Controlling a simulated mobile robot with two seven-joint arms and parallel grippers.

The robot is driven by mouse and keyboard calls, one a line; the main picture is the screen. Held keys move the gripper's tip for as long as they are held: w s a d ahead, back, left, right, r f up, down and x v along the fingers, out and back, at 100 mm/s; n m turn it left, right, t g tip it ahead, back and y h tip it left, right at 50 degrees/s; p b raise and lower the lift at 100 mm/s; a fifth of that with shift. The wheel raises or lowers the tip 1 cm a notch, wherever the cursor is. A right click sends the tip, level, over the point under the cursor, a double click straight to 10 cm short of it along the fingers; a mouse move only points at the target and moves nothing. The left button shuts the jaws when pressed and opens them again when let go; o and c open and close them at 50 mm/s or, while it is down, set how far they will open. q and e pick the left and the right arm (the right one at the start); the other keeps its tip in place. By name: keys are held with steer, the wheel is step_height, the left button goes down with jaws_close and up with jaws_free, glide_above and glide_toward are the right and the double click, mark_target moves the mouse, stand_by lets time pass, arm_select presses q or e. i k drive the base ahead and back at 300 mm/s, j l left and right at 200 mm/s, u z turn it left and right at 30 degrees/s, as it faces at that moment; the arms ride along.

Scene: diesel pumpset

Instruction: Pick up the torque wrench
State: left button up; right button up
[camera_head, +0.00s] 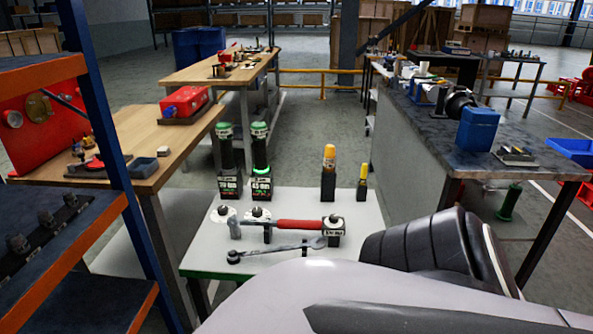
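Several tools are on a small white table (205,255) in front of me. Two upright black tools with green tops, a left one (227,160) and a right one (261,160), stand at its back left above labels with numbers. A red-handled tool (290,224) with a grey head lies across the middle on supports. A grey metal wrench (285,248) with a dark round end lies in front of it. I cannot tell for sure which is the torque wrench. Neither of my grippers is in view.
A yellow-handled tool (329,158) and a smaller yellow one (363,174) stand upright at the table's back right. A blue and orange shelf (100,120) rises close on the left. A dark workbench (450,140) stands on the right. My arm covers the lower right.

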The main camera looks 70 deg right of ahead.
mark_target(235, 221)
steer(key=z, duration=2.1)
